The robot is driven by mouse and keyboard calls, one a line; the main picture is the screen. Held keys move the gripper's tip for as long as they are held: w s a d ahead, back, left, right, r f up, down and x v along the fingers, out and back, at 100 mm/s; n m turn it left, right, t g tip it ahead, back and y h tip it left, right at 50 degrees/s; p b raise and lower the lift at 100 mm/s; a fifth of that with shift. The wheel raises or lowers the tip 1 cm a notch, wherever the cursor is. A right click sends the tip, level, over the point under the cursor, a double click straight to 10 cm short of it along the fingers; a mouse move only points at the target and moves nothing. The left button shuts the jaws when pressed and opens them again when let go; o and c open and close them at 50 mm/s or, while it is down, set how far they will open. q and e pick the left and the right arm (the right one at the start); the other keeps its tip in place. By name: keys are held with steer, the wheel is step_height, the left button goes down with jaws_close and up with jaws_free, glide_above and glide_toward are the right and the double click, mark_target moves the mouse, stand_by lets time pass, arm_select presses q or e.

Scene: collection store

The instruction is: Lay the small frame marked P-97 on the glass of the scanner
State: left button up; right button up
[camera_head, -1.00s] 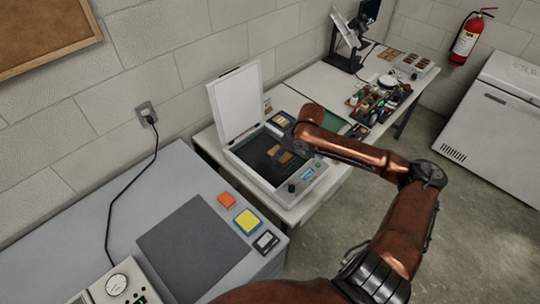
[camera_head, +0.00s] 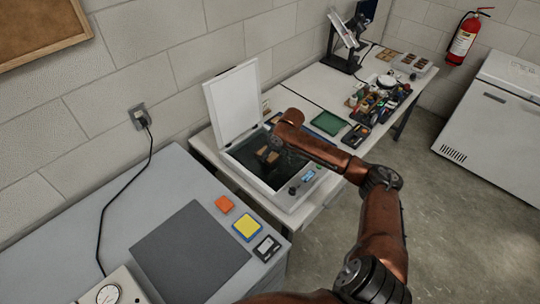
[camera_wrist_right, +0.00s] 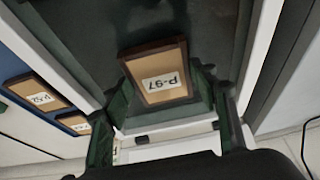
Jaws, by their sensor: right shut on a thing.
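The scanner (camera_head: 293,192) stands on the white table with its pale lid (camera_head: 234,103) raised and its dark glass (camera_head: 245,157) bare. The small frame (camera_wrist_right: 158,76), brown-edged with a tan face and a label P-97, is between the fingers of my right gripper (camera_wrist_right: 163,92). The gripper is shut on it. In the head view the frame (camera_head: 266,155) shows over the glass, partly hidden by my right gripper (camera_head: 276,145). I cannot tell whether it touches the glass. My left gripper is out of view.
Two similar labelled frames (camera_wrist_right: 38,94) lie on a blue surface beside the scanner. The nearer grey bench holds a dark mat (camera_head: 190,252) and coloured pads (camera_head: 247,225).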

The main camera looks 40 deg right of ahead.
steer(key=shift+f, duration=0.5)
steer(key=shift+r, duration=0.1)
steer(key=o, duration=1.2)
steer(key=p+v, duration=0.3)
steer(key=v, duration=0.9)
